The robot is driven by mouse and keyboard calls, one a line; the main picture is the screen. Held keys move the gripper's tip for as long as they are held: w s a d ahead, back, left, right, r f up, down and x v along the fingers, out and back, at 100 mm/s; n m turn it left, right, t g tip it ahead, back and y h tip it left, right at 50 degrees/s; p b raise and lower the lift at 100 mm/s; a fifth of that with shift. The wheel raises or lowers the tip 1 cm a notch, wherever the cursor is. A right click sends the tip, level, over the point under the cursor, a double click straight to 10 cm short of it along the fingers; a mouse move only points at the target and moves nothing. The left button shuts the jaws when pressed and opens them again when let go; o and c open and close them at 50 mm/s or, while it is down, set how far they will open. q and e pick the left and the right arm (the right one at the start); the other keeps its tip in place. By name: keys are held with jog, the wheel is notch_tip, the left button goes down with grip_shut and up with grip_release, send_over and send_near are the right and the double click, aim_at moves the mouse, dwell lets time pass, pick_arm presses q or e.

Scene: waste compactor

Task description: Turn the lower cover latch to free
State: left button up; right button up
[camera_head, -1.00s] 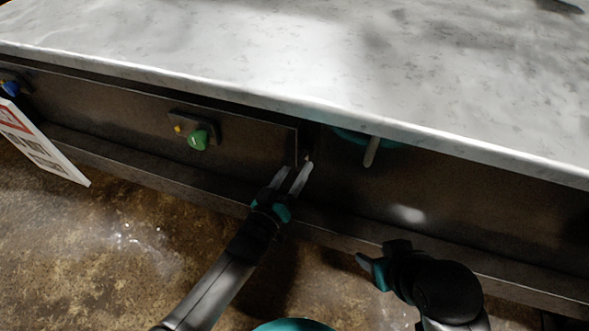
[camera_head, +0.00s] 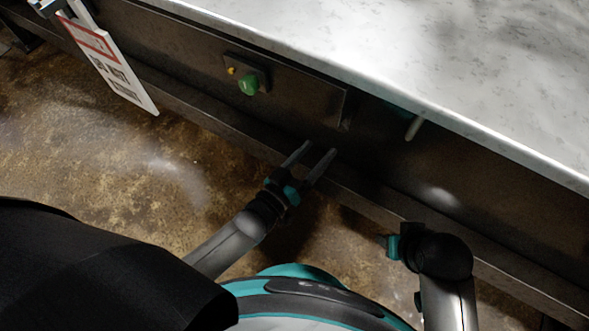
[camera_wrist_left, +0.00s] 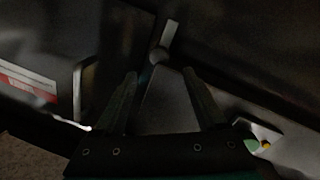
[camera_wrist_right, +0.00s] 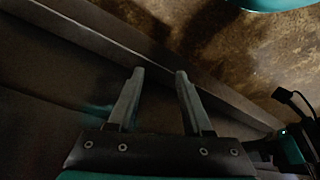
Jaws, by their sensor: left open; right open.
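In the left wrist view a small grey lever with a rounded end (camera_wrist_left: 169,36), which looks like the latch, lies just beyond the fingertips on a dark surface. In the head view the right end of the dark front panel (camera_head: 346,108) shows, but the latch there is too dark to make out. My left gripper (camera_head: 319,150) is open and empty, below and left of that panel end; its fingers also show in the left wrist view (camera_wrist_left: 159,73). My right gripper (camera_head: 393,246) is low at the right, its fingers mostly hidden; in the right wrist view (camera_wrist_right: 159,73) it is open and empty.
A green button (camera_head: 249,85) sits on the panel's left part. A pale rod handle (camera_head: 414,128) hangs under the light worktop (camera_head: 450,70). A white and red sign (camera_head: 115,68) stands at upper left. A ledge (camera_head: 225,125) runs along the front above open brown floor.

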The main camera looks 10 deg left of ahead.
pick_arm(q)
jog(key=p+v, duration=0.1)
jog(key=v, duration=0.6)
jog(key=shift+s+p, duration=0.15)
jog(key=shift+p, duration=0.25)
pick_arm(e)
jog(key=shift+g, duration=0.4)
jog(key=f, duration=0.2)
jog(key=s+f, duration=0.1)
jog(key=f, duration=0.1)
jog(key=shift+s+f, duration=0.15)
jog(key=shift+f, duration=0.1)
jog(key=shift+d, duration=0.1)
